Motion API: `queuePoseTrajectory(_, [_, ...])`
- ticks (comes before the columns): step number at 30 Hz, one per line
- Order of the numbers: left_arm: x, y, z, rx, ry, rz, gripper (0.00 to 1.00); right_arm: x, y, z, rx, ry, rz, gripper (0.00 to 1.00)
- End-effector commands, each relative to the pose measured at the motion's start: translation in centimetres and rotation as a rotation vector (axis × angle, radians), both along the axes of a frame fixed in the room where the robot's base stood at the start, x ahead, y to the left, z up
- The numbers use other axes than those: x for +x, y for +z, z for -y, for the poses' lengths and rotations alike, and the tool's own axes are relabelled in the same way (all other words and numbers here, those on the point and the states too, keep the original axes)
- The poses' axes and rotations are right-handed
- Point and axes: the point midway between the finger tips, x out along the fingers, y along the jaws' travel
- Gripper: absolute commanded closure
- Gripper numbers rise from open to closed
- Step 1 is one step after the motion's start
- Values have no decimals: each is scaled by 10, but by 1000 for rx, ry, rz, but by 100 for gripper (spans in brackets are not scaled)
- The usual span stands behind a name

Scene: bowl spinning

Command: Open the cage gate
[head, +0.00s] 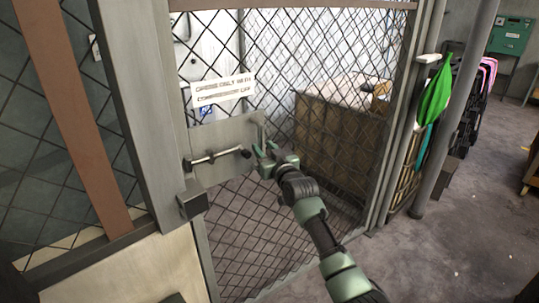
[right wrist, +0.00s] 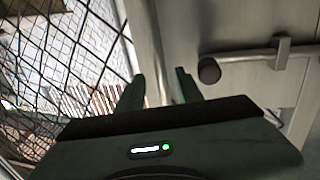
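The cage gate (head: 285,215) is a wire-mesh door in a grey metal frame. It looks closed against the left post (head: 150,90). A metal plate (head: 225,133) on its left side carries a sliding bolt (head: 213,157) with a dark round knob, which also shows in the right wrist view (right wrist: 208,70). An upright handle bar (right wrist: 152,45) runs beside the knob. My right gripper (head: 262,150) is at this handle. In the right wrist view its fingers (right wrist: 160,90) are apart, one on each side of the bar; contact is unclear. My left gripper is not in view.
A white sign (head: 222,90) hangs on the mesh above the plate. Behind the mesh stands a large brown crate (head: 340,125). A green umbrella-like item (head: 434,95) hangs by a grey pole (head: 455,110) on the right. The floor (head: 450,235) at the lower right is clear.

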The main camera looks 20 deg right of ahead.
Motion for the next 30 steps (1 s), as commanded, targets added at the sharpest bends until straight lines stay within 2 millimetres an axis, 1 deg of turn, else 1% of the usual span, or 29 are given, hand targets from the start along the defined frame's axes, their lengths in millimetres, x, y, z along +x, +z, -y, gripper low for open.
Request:
queuePoseTrajectory(1, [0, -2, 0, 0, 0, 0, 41, -8, -2, 0, 0, 0, 0, 64])
queuePoseTrajectory(3, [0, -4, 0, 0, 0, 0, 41, -18, -2, 1, -2, -1, 1, 64])
queuePoseTrajectory(9, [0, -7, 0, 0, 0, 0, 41, -39, -1, 3, 0, -3, 0, 64])
queuePoseTrajectory(13, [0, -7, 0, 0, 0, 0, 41, -44, -1, 3, -1, -3, -1, 64])
queuePoseTrajectory(21, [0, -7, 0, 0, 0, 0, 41, -44, 0, 3, -1, -3, -1, 64])
queuePoseTrajectory(23, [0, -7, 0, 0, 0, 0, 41, -44, -5, 3, -1, -3, -7, 64])
queuePoseTrajectory(25, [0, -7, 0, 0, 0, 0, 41, -45, -23, 2, -2, -3, -36, 64])
queuePoseTrajectory(26, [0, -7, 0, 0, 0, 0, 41, -47, -37, 1, -3, -3, -58, 64])
queuePoseTrajectory(29, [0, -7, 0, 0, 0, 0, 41, -58, -111, -5, -8, -2, -173, 64])
queuePoseTrajectory(30, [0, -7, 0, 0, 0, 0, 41, -67, -150, -8, -12, -2, -235, 64])
